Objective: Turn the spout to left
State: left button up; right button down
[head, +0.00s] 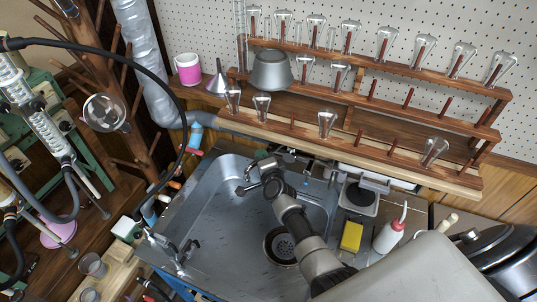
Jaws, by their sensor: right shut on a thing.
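The metal spout (247,188) shows at the back of the grey sink (215,220), with its end reaching left and down over the basin. My right gripper (264,170) is at the spout, its arm coming in from the lower right across the sink. It is shut on the spout; the fingers are small and partly hide the part they hold. My left gripper is not in view.
A second tap (172,246) stands at the sink's left edge. A wooden drying rack (375,115) with several flasks hangs above. A yellow sponge (351,236) and a white bottle (389,235) stand right of the sink. A black hose (130,50) arcs at left.

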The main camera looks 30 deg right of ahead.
jog(key=shift+w+a+m+g+h, duration=0.2)
jog(key=shift+w+m+g+h, duration=0.1)
jog(key=shift+w+m+h, duration=0.9)
jog(key=shift+s+n, duration=0.15)
jog(key=shift+n, duration=0.15)
jog(key=c, duration=1.1)
grip_release()
jog(key=shift+o, duration=0.2)
jog(key=shift+s+d, duration=0.1)
